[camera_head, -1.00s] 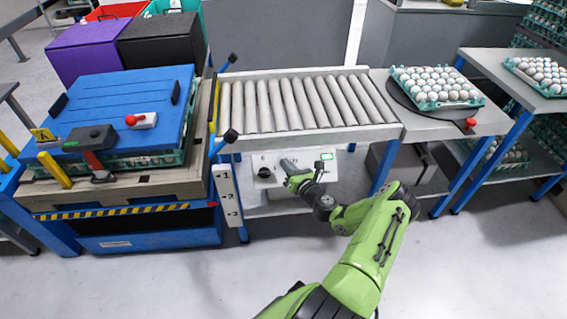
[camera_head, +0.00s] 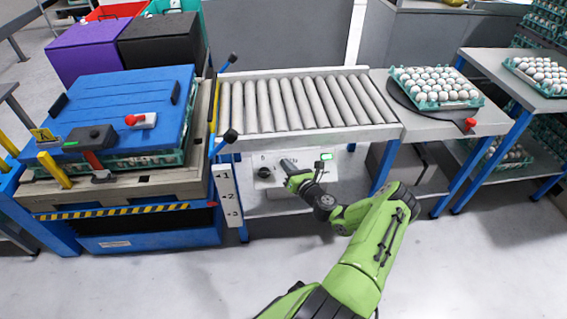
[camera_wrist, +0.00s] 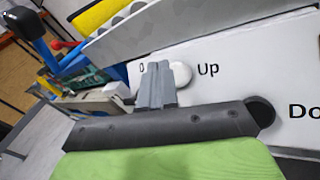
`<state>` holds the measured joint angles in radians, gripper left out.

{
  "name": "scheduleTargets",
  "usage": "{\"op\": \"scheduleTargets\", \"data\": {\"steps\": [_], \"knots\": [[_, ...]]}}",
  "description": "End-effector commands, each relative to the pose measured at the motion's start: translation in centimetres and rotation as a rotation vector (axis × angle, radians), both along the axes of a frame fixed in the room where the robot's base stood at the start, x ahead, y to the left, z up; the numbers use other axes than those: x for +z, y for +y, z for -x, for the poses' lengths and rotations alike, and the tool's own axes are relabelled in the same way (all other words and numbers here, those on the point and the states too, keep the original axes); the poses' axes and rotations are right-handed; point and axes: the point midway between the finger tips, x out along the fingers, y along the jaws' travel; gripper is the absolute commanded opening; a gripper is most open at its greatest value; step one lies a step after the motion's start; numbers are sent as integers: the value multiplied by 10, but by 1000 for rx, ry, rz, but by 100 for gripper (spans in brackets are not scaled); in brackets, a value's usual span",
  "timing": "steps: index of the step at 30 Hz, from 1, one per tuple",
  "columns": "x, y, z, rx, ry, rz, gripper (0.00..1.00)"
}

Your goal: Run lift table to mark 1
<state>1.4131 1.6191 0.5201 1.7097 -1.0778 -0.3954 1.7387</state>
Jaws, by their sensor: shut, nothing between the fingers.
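The lift table (camera_head: 120,211), with a hazard-striped front edge, stands at the left and bears a pallet with a blue-lidded stack. A white scale plate (camera_head: 229,198) with marks 1, 2 and 3 stands at its right side. A small red spot (camera_head: 212,204) shows at the table's right edge; its exact level against the marks is hard to read. My gripper (camera_head: 286,164) is shut and empty at the white control panel (camera_head: 270,187) under the roller conveyor. In the wrist view its fingertips (camera_wrist: 156,68) are at the white Up button (camera_wrist: 181,74); I cannot tell whether they press it. A black button (camera_wrist: 262,111) is beside "Do".
The roller conveyor (camera_head: 307,132) lies above the panel. An egg tray (camera_head: 438,104) stands on a round plate at its right. A green-lit indicator (camera_head: 327,156) is on the panel. Blue table legs (camera_head: 384,168) flank the space, and the floor in front is clear.

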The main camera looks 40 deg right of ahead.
Motion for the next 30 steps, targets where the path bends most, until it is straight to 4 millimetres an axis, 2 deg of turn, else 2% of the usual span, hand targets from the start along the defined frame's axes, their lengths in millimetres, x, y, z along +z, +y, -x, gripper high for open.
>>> {"op": "scheduleTargets", "data": {"steps": [7, 30], "knots": [[-6, -3, -5, 0, 0, 1, 0], [-9, -6, -8, 0, 0, 1, 0]]}}
